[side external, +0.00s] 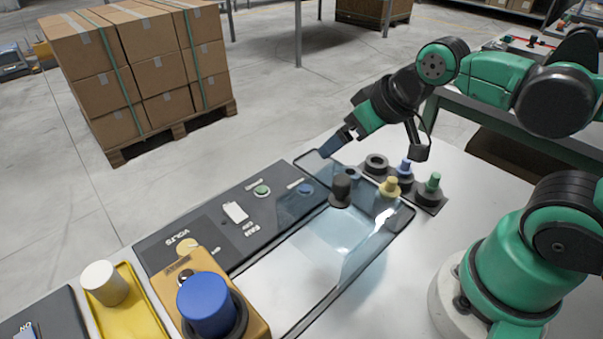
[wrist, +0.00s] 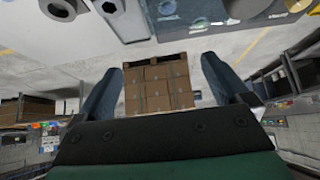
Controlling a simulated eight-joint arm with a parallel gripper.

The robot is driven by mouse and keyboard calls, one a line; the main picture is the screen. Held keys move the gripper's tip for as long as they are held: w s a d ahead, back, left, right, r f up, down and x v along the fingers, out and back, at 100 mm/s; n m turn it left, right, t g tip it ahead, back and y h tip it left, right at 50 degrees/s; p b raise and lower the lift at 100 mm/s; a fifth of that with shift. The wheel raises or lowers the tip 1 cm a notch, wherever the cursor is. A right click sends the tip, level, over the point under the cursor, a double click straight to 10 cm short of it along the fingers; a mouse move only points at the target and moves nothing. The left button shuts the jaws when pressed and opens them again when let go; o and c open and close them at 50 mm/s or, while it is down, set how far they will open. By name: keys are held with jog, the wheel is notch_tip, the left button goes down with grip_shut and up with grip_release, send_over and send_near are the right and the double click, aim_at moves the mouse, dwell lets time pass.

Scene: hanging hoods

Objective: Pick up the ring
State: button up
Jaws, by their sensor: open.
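A dark grey ring (side external: 376,164) with an open centre lies at the back of the white table in the side external view. It sits beside the blue (side external: 405,167), yellow (side external: 389,186) and green (side external: 433,183) pegs, which have dark round bases. My gripper (side external: 332,145) is left of the ring and above the table, apart from it. In the wrist view its two fingers (wrist: 161,80) are spread with nothing between them. A clear hood (side external: 358,250) with a dark frame stands in front of the ring. I cannot tell which round part in the wrist view is the ring.
A dark panel (side external: 200,222) with knobs and switches lies left of the hood. A dark knob (side external: 341,188) stands near the hood's back edge. A blue cylinder (side external: 207,304) and a yellow tray (side external: 128,308) are at the front left. Stacked boxes (side external: 145,65) stand on the floor behind.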

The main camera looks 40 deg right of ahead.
notch_tip(320, 180, up, 5)
jog(key=m+g, duration=0.7)
send_over(390, 189)
jog(key=w, duration=0.1)
jog(key=shift+m, duration=0.3)
jog(key=f, duration=0.7)
jog(key=d+f, duration=0.1)
jog(key=f, duration=0.3)
jog(key=shift+s, duration=0.3)
jog(key=shift+a+f, duration=0.1)
jog(key=shift+f, duration=2.95)
jog(key=c, duration=1.4)
